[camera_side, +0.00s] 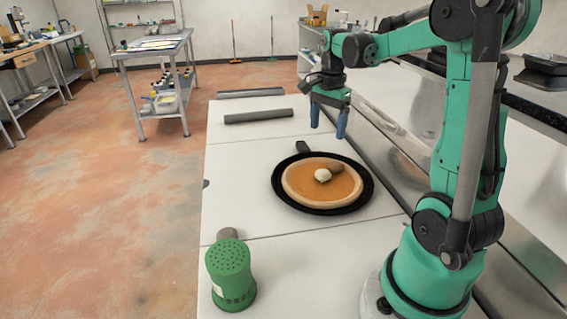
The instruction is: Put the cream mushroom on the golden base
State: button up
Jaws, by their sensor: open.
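The golden base (312,196) is a round, pizza-like disc with a pale rim, lying in a black pan (362,202) on the white counter. A small cream-white piece that looks like the cream mushroom (322,175) rests on the base near its middle. A brown rounded piece (337,168) lies against it on the right, also over the base. My gripper (328,121) has blue fingers spread apart and pointing down. It is empty and above the counter, beyond the pan in the picture, clear of the base and the mushroom.
A green perforated shaker (231,275) stands at the counter's near left, with a brownish-grey piece (227,233) partly hidden behind it. Counter left of the pan is clear.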

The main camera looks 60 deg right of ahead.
jog(key=a+n+t, duration=0.7)
jog(key=a+n, duration=1.3)
jog(key=a, duration=0.2)
